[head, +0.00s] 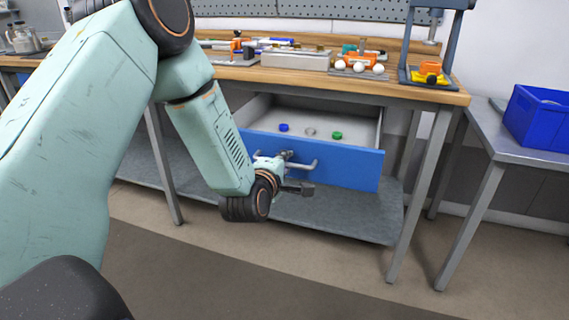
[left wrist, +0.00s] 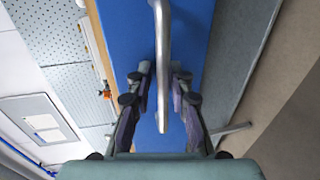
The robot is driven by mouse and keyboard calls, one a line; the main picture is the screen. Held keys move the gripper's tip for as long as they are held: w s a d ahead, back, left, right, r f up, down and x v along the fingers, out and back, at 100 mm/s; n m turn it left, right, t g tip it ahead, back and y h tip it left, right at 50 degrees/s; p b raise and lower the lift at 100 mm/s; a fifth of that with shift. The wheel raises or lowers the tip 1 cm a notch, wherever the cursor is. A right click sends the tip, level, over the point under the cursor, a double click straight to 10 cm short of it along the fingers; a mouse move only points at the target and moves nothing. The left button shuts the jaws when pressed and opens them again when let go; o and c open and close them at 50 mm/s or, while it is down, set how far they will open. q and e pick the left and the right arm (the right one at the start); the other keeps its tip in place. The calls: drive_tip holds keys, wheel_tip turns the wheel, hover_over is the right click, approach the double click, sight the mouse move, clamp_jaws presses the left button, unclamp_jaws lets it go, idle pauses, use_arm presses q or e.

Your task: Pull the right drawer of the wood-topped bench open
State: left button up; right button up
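The wood-topped bench (head: 225,72) stands ahead in the head view. Its right drawer (head: 348,163) has a blue front and is drawn out, with its grey inside showing. A metal bar handle (head: 312,165) is on the drawer front; it also shows in the left wrist view (left wrist: 162,35). My left gripper (head: 297,172) is at the handle, one finger above the bar and one below. In the left wrist view, the fingers (left wrist: 161,70) stand on both sides of the bar, with narrow gaps visible. My right gripper is not in view.
A blue cap (head: 284,127), a pale ring (head: 310,132) and a green cap (head: 337,135) lie inside the drawer. Tools and white balls (head: 359,67) are on the bench top. A side table with a blue bin (head: 538,118) stands at right. The floor in front is clear.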

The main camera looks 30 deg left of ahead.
use_arm(q)
drive_tip(key=shift+f, duration=0.1)
drive_tip(key=shift+s+d, duration=0.1)
drive_tip(key=shift+s, duration=0.2)
drive_tip(key=v, duration=1.1)
drive_tip(key=shift+s+r, duration=0.2)
drive_tip(key=shift+r, duration=0.05)
